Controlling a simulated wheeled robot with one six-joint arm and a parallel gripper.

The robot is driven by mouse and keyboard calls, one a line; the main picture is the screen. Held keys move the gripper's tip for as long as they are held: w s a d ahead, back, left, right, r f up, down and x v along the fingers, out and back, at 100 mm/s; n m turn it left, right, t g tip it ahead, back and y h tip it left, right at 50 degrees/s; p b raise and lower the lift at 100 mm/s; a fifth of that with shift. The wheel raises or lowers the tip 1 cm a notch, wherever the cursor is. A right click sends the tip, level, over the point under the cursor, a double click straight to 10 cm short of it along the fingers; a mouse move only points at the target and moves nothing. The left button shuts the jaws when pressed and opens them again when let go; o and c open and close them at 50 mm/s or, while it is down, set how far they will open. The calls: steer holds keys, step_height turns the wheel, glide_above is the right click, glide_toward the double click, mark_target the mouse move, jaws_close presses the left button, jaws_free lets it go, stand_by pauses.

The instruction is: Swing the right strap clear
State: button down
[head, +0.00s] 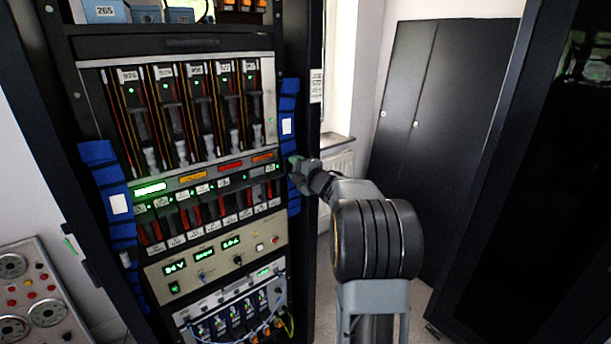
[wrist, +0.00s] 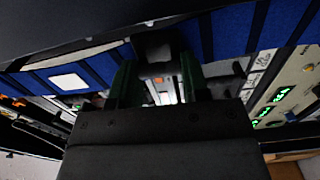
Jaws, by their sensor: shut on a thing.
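The right strap (head: 289,115) is a blue upright band with a white label on the right edge of the rack. My gripper (head: 297,163) reaches it from the right at about mid-height and covers part of it. In the wrist view the blue strap (wrist: 222,35) runs across the top with its white label (wrist: 69,82). There my gripper (wrist: 157,80) has its two green fingers on either side of a dark part at the strap's middle, and is shut on it. The exact contact is shadowed. The strap still lies along the rack's edge.
The rack front (head: 200,110) carries several modules with lit displays. A matching left strap (head: 110,190) lies along its left edge. A dark cabinet (head: 405,95) stands behind my arm, and a black panel (head: 530,190) stands at the right. Some floor shows between rack and cabinet.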

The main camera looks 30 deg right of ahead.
steer(key=c, duration=0.6)
jaws_free()
steer(key=s+d+b, duration=0.1)
steer(key=s+b, duration=0.1)
steer(key=s, duration=1.1)
steer(key=shift+s+d, duration=0.2)
steer(key=shift+s, duration=0.15)
steer(key=shift+c, duration=0.5)
